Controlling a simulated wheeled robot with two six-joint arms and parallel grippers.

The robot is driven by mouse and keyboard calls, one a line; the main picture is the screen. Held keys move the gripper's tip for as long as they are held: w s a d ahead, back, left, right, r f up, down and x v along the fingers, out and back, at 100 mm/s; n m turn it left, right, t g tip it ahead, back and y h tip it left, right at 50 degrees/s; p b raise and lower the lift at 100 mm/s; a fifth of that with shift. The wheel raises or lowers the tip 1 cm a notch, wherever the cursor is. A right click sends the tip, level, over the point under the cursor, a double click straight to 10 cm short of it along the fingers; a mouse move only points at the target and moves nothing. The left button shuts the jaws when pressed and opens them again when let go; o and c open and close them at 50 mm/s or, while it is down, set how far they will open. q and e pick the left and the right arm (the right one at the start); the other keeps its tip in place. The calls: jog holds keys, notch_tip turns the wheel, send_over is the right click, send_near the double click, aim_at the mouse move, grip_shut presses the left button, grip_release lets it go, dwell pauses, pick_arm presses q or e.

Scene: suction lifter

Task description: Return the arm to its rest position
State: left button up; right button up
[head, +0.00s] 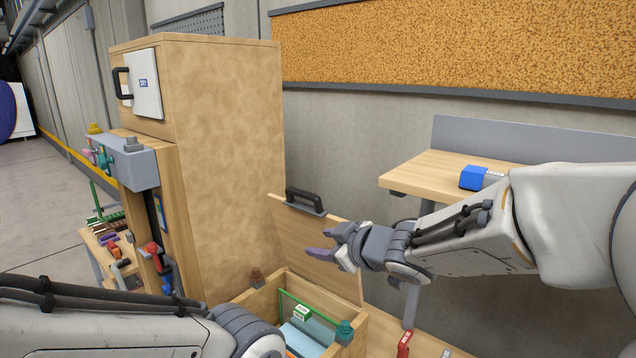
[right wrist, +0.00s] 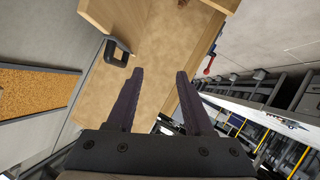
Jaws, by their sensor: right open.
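My right gripper (head: 336,247) is in the middle of the head view, in front of the raised wooden lid with a black handle (head: 305,200). Its arm comes in from the right. In the right wrist view its two dark fingers (right wrist: 157,88) are apart with nothing between them. My left arm shows along the bottom left of the head view, but its gripper's fingers are out of the picture. Below my right gripper is an open wooden box (head: 378,330) with a green bar and light blue things inside.
A tall wooden cabinet (head: 232,150) stands left of the box, with a white door panel (head: 147,84). A wooden table (head: 430,172) with a blue object (head: 473,178) stands at the right, behind my right arm. A red-handled item (head: 404,343) is near the bottom.

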jog(key=s+d+f+m+g+h+b, duration=0.1)
jog(key=s+f+m+g+h+b, duration=0.15)
jog(key=s+f+b, duration=0.55)
jog(key=s+d+f+m+g+h+b, duration=0.1)
jog(key=s+f+m+g+h, duration=0.3)
jog(key=f, duration=0.7)
jog(key=s+f+n+g+b, duration=0.1)
jog(key=s+f, duration=0.3)
jog(key=s, duration=0.5)
jog(key=s+d+f+n+g+b, duration=0.1)
jog(key=s+f+g+b, duration=0.2)
jog(key=s, duration=0.7)
notch_tip(320, 180, down, 2)
jog(key=shift+s+d+f+b, duration=0.15)
jog(key=shift+d+f+b, duration=0.05)
jog(key=shift+b, duration=0.45)
jog(key=shift+a+g, duration=0.1)
jog(key=shift+g, duration=0.15)
